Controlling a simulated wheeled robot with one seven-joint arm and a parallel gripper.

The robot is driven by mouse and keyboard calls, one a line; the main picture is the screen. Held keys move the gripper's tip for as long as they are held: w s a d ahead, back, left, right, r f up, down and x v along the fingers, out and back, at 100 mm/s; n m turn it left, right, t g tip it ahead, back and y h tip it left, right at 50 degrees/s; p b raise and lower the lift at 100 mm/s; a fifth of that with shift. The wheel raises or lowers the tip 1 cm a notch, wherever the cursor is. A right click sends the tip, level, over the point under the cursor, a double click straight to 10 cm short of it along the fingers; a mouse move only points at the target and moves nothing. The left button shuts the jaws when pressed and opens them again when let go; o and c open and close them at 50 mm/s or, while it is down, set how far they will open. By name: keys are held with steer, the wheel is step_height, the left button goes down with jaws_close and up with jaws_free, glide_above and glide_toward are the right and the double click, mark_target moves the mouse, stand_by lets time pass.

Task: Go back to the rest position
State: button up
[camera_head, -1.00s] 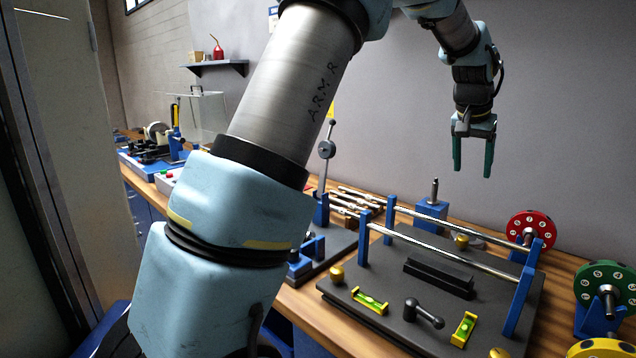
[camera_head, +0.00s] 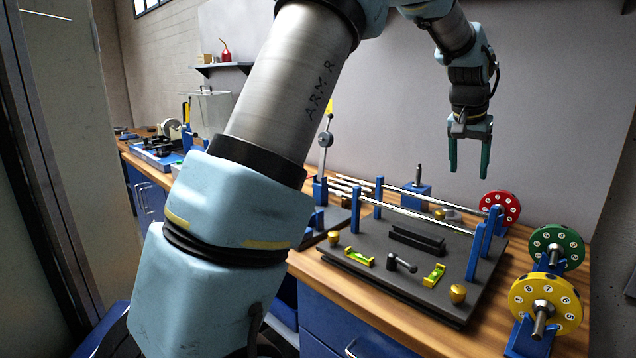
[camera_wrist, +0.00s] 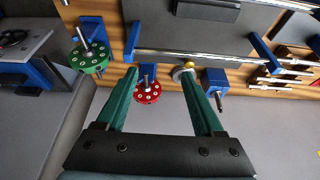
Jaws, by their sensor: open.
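My gripper (camera_head: 468,158) hangs in the air above the back part of the bench, in front of the grey wall, with its two green fingers pointing down. The fingers are apart with nothing between them. In the wrist view my gripper (camera_wrist: 174,90) shows the same open fingers, with the red rotor (camera_wrist: 147,93) beyond them, near the left fingertip. My arm crosses the middle of the head view and hides part of the bench.
A black balancing stand (camera_head: 375,272) with two steel rails sits on the wooden bench (camera_head: 330,285). Red (camera_head: 500,208), green (camera_head: 556,247) and yellow (camera_head: 546,303) rotors stand at the right. A shelf (camera_head: 222,68) hangs on the wall. Air around my gripper is clear.

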steer(key=a+f+n+y+b, duration=0.1)
steer(key=a+f, duration=0.3)
steer(key=a, duration=0.3)
steer(key=s+a+f+n+b, duration=0.1)
steer(key=a+f+b, duration=0.15)
steer(key=a, duration=0.55)
steer(key=a+f+n+y, duration=0.1)
steer(key=a+f+n, duration=0.1)
steer(key=a+f, duration=0.4)
steer(key=s+a+f+n+b, duration=0.1)
steer(key=s+a+f, duration=0.2)
steer(key=s+a, duration=0.2)
steer(key=s+a+f+n+g+b, duration=0.1)
steer(key=s+a+f, duration=0.2)
steer(key=a, duration=0.5)
steer(key=s+a+f+n+b, duration=0.1)
steer(key=s+a+f+b, duration=0.1)
steer(key=s+a, duration=0.4)
steer(key=shift+s+a+f+n+g+y, duration=0.3)
steer(key=shift+s+f+y, duration=0.1)
steer(key=shift+f, duration=0.15)
